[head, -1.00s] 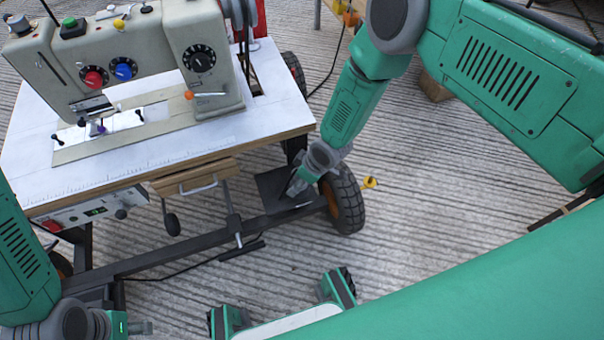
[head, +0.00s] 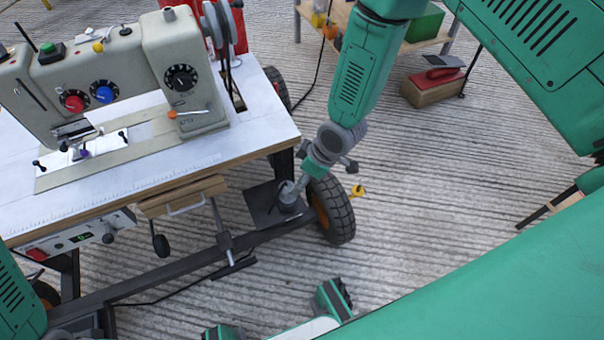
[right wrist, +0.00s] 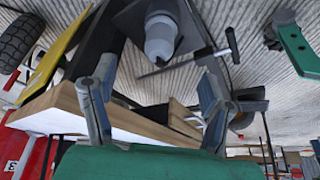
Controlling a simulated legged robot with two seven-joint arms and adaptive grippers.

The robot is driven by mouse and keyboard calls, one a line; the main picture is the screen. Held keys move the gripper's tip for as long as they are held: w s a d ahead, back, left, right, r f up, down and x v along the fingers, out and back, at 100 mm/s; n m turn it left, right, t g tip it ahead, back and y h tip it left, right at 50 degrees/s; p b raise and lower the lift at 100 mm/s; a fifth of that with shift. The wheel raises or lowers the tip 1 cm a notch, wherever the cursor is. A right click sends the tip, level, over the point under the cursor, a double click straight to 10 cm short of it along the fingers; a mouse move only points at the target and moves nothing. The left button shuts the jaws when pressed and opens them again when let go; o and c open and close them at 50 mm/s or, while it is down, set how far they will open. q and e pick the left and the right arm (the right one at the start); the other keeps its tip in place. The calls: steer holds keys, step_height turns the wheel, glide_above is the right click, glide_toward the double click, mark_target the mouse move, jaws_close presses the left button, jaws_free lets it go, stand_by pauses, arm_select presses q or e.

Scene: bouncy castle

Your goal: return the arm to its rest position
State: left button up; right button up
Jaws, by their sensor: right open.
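My right arm comes in from the upper right of the head view. Its gripper (head: 304,182) is low by the sewing table's front right corner, just above a grey cylinder (head: 290,197) standing on a black plate (head: 262,206). In the right wrist view, the gripper (right wrist: 155,70) has its two grey fingers spread, with nothing held between them. The cylinder (right wrist: 160,38) shows beyond the fingertips, apart from them. My left arm shows only at the lower left edge of the head view, and its gripper is out of frame.
The sewing table (head: 110,200) with its machine (head: 180,80) stands on the left. A black wheel (head: 333,208) is close to the right gripper. A small yellow object (head: 357,190) lies beside it. Ribbed floor (head: 440,190) is clear between.

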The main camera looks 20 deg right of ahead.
steer(key=shift+s, duration=0.1)
steer(key=s+d+m+g+h, duration=0.15)
steer(key=s+d+m, duration=0.3)
steer(key=s, duration=0.75)
steer(key=s+d+m+g+h, duration=0.15)
steer(key=s+d+m, duration=0.3)
steer(key=s, duration=0.75)
step_height(320, 180, up, 19)
steer(key=s+d+p, duration=0.1)
steer(key=p, duration=1.7)
steer(key=shift+d+f+t, duration=0.15)
steer(key=shift+d+t, duration=0.1)
steer(key=shift+t, duration=0.05)
